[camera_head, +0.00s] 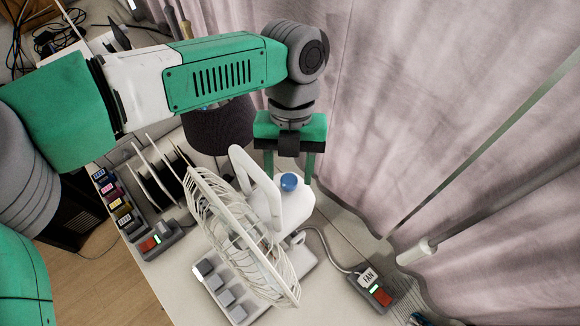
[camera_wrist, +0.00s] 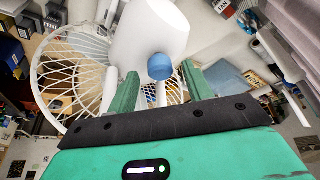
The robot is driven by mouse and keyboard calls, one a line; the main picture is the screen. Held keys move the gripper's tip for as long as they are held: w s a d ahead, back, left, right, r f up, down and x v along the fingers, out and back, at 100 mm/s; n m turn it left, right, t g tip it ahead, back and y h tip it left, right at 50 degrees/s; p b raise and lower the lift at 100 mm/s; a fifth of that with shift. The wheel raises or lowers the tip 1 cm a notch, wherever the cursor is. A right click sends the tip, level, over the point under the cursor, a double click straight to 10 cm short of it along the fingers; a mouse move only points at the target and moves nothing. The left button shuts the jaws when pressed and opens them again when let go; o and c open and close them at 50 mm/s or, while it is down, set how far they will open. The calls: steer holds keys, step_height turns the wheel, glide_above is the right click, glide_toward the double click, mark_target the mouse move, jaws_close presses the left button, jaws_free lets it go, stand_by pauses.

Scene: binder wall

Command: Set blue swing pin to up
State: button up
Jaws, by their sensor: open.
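The blue swing pin (camera_head: 289,182) is a short round knob on the white motor housing (camera_head: 296,208) of a desk fan. It also shows in the wrist view (camera_wrist: 160,67), at the middle against the white housing. My gripper (camera_head: 289,176) points down over the housing, with one green finger on each side of the pin. In the wrist view my gripper (camera_wrist: 160,70) is open, with gaps between the fingers and the pin. I cannot tell whether the pin is pushed in or pulled up.
Fan buttons (camera_head: 225,297) are at the front. A FAN switch box (camera_head: 372,288) lies right. A pink curtain (camera_head: 440,100) hangs behind. Binders (camera_head: 155,185) stand left.

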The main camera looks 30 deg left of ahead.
steer(key=shift+s+d+f, duration=0.15)
steer(key=shift+s+f, duration=0.05)
steer(key=shift+f, duration=0.35)
jaws_close()
steer(key=shift+r+p, duration=0.55)
steer(key=shift+r, duration=0.35)
jaws_free()
steer(key=b+v, duration=0.1)
steer(key=v, duration=0.6)
steer(key=shift+w+r+b, duration=0.2)
steer(key=shift+r+b, duration=0.1)
steer(key=shift+b, duration=0.1)
